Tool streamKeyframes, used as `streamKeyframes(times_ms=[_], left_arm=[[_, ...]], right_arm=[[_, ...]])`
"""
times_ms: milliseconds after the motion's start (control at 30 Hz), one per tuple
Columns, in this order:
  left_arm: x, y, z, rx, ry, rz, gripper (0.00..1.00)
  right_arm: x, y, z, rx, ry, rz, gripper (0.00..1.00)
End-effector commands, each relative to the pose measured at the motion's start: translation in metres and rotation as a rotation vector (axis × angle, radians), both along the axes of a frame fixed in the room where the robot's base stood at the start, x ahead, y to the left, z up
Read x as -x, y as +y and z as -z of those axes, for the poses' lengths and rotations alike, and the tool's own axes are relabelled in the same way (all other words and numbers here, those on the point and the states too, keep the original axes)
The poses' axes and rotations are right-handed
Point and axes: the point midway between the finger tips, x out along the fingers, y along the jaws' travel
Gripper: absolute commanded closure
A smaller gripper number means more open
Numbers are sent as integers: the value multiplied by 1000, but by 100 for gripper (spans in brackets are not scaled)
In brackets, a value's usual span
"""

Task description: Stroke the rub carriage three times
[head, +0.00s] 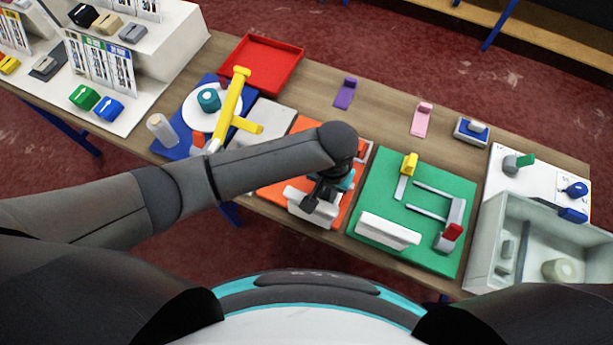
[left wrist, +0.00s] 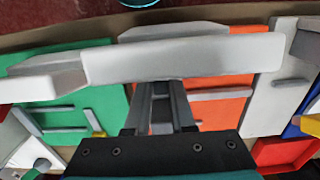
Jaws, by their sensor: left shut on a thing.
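The orange board (head: 270,193) lies on the table, with a long white block (head: 325,219) at its front edge. My left gripper (head: 318,194) reaches down over this board, just behind the white block. In the left wrist view the fingers of my left gripper (left wrist: 160,105) are close together, and the white block (left wrist: 185,58) spans the view just beyond them. The gripper is shut on what I take to be the rub carriage; the held part is mostly hidden by the fingers and wrist. My right gripper is not in view.
A green board (head: 420,205) with a white block, grey bars and red and yellow handles lies to the right. A grey bin (head: 490,230) stands further right. A yellow post (head: 232,105) and red tray (head: 275,45) are to the left.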

Motion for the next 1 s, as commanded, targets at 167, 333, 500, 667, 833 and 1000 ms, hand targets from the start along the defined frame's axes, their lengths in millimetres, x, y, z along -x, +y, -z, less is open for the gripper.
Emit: streamKeyframes(times_ms=[167,333,500,667,833,1000], left_arm=[[3,-9,-1,2,-2,0,100],[3,-9,0,5,-1,0,100],[4,-10,0,7,-1,1,68],[3,-9,0,4,-1,1,50],[3,-8,0,1,-1,1,48],[3,-8,-4,0,-1,0,48]], right_arm=[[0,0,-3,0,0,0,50],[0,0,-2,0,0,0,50],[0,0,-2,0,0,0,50],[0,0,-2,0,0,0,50],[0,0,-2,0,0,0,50],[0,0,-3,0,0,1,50]])
